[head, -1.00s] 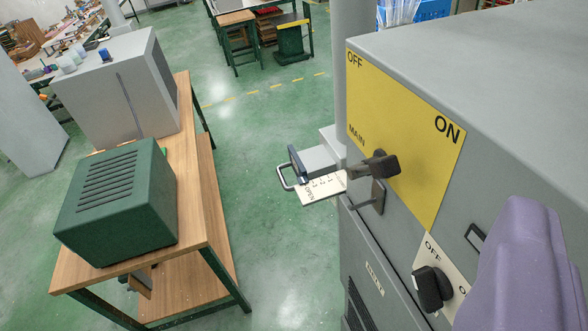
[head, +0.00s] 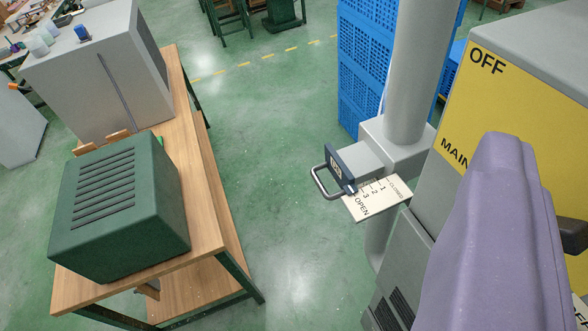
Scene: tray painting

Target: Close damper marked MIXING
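A slide damper with a grey loop handle (head: 322,184) and a dark blue front plate (head: 338,168) sticks out from a grey duct box right of centre. Small pale lettering on the plate is too small to read. A cream scale (head: 378,198) beside it reads CLOSED nearest the duct, then 1, 2, 3 and OPEN farthest out. The plate stands out at the outer part of the scale, by 3 and OPEN. A purple part of mine covers the lower right. I see no gripper fingertips, and nothing touches the handle.
A grey cabinet with a yellow OFF/MAIN panel (head: 490,110) and dark switch knob (head: 570,236) stands at right. A grey pipe (head: 412,75) rises behind the damper, beside blue crates (head: 365,60). A wooden bench (head: 205,215) with a green box (head: 118,205) is at left. Green floor between is clear.

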